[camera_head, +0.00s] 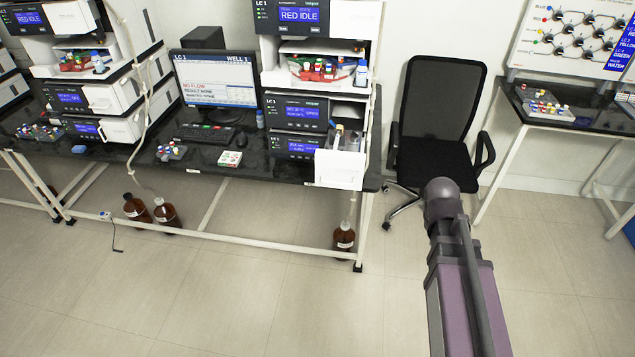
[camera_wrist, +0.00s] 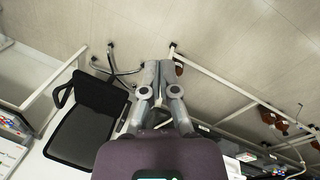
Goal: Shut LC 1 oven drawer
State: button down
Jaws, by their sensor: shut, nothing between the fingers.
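The LC 1 stack (camera_head: 317,70) stands on the black bench in the head view. Its oven drawer (camera_head: 340,168) is low on the stack and pulled out, with a white front panel and an open top. Something inside shows only in part. My gripper (camera_wrist: 158,66) shows in the wrist view, with its fingers together and nothing between them. It is over the floor, between the office chair and the bench legs, apart from the drawer. In the head view my arm rises right of the drawer, and the fingers cannot be made out there.
A black office chair (camera_head: 440,120) stands right of the bench (camera_head: 225,185). A brown bottle (camera_head: 344,237) is on the floor below the drawer. A monitor (camera_head: 215,82) and keyboard (camera_head: 203,134) are left of the stack. The floor in front is clear.

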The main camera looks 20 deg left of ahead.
jog(key=w+a+r+n+t+h+p, duration=0.1)
jog(key=w+a+r+n+t+h, duration=0.15)
jog(key=a+n, duration=1.4)
jog(key=s+a+r+n+t, duration=0.1)
jog(key=a+n, duration=0.1)
jog(key=a, duration=0.6)
jog(key=s+a+r+n+t+y+p, duration=0.1)
jog(key=a+r+n+t, duration=0.1)
jog(key=a, duration=0.5)
jog(key=s+a+r+n+t, duration=0.1)
jog(key=a+n, duration=0.3)
jog(key=a, duration=0.4)
jog(key=shift+s+a+r+y, duration=0.35)
jog(key=shift+s+r, duration=0.05)
jog(key=shift+s, duration=0.1)
jog(key=shift+f+t, duration=0.1)
jog(key=shift+t, duration=0.15)
jog(key=b, duration=0.7)
send_near(317, 183)
jog(key=s+d+f, duration=0.2)
jog(key=s+d, duration=0.1)
jog(key=shift+w+d, duration=0.2)
jog(key=shift+w, duration=0.55)
jog(key=shift+w+d, duration=0.2)
jog(key=shift+w, duration=0.5)
jog(key=shift+w+d, duration=0.25)
jog(key=shift+w, duration=0.5)
